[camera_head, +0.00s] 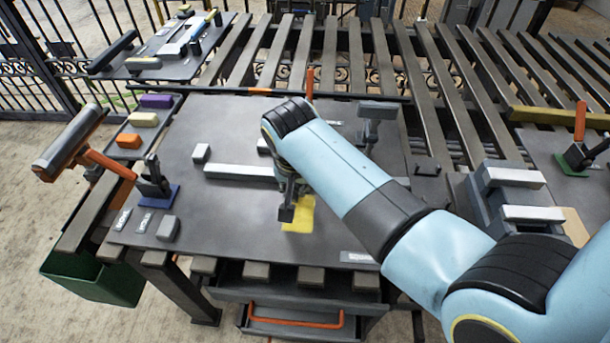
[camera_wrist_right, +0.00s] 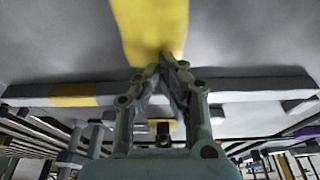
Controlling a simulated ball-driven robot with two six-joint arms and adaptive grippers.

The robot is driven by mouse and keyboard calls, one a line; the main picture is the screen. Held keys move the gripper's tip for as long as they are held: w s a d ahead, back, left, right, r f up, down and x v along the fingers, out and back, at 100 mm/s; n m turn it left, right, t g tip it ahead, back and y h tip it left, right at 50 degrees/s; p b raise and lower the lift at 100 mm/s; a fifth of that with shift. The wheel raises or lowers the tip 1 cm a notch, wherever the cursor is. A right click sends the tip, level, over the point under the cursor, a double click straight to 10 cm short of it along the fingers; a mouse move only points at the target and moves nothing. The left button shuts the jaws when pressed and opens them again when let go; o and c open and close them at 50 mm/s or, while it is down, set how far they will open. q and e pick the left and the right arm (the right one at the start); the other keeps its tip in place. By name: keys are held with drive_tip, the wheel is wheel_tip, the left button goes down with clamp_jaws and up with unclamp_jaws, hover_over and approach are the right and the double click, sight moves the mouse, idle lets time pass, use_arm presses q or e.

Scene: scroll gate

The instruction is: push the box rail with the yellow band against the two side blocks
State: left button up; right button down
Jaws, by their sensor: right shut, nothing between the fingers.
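The box rail (camera_head: 228,171) is a long light grey bar lying across the grey table plate; its right part is hidden behind my right arm in the head view. In the right wrist view the rail (camera_wrist_right: 30,94) spans the picture, with its yellow band (camera_wrist_right: 72,93) on the left. A small grey block (camera_head: 201,153) stands just beyond the rail's left end, seemingly apart from it. Another light block (camera_head: 263,146) shows partly beside my arm. My right gripper (camera_head: 287,213) is shut and empty, on the near side of the rail, over a yellow patch (camera_head: 302,222).
Purple, cream and orange blocks (camera_head: 128,141) sit on a left side tray. A dark clamp on a blue base (camera_head: 160,195) and a grey block (camera_head: 167,228) stand at the plate's left. A grey post (camera_head: 376,115) stands at back right.

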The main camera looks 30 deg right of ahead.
drive_tip(key=shift+w+d, duration=0.1)
drive_tip(key=shift+w, duration=0.05)
drive_tip(key=shift+w+d+b, duration=0.35)
drive_tip(key=shift+w+d, duration=0.35)
drive_tip(key=shift+w, duration=0.25)
drive_tip(key=shift+w+d+b, duration=0.4)
drive_tip(key=shift+w+d, duration=0.35)
drive_tip(key=shift+w, duration=0.2)
drive_tip(key=shift+w+d+b, duration=0.35)
drive_tip(key=shift+w+d, duration=0.35)
drive_tip(key=shift+w, duration=0.25)
drive_tip(key=shift+r, duration=0.1)
drive_tip(key=shift+s+a+p, duration=0.35)
drive_tip(key=shift+s+p, duration=0.05)
drive_tip(key=shift+p, duration=0.2)
drive_tip(key=shift+s+a+p, duration=0.4)
drive_tip(key=shift+s+p, duration=0.05)
drive_tip(key=shift+s, duration=0.1)
